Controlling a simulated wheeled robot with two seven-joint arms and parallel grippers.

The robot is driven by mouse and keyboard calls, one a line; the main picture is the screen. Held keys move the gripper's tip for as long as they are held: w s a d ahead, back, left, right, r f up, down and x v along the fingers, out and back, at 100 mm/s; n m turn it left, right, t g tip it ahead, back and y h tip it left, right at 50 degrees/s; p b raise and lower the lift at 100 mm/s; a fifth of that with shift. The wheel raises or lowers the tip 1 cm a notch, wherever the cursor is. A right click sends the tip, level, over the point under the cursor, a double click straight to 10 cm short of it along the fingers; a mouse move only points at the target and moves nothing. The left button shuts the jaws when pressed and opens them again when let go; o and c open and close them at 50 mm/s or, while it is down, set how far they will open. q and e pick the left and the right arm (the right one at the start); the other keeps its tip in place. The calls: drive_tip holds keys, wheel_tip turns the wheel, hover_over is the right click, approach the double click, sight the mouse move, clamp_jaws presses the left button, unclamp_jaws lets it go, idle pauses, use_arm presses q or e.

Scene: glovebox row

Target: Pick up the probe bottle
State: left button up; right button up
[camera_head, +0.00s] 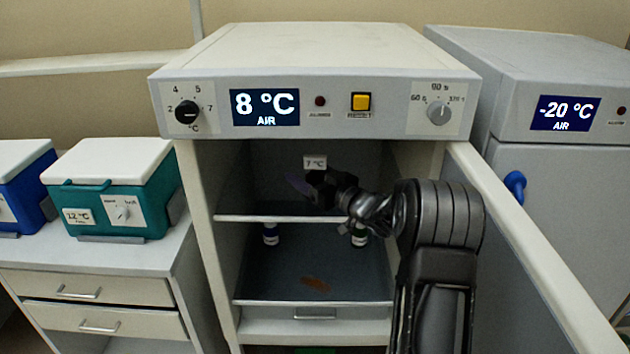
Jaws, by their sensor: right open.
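The cabinet (315,120) with the 8 °C display stands open in the middle. I cannot tell which is the probe bottle. My right gripper (308,188) is open inside the cabinet, above the upper shelf edge and below a small 7 °C tag (315,163). Its dark fingers are hard to make out, and I see nothing held. My left gripper is not in view.
The upper shelf (285,218) crosses the opening. A lower shelf (270,280) bears an orange-brown patch (316,284). The open door (530,260) stands at the right, beside my right arm. A teal cool box (110,190) and a -20 °C cabinet (550,60) flank the cabinet.

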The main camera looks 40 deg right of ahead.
clamp_jaws()
idle(0.7)
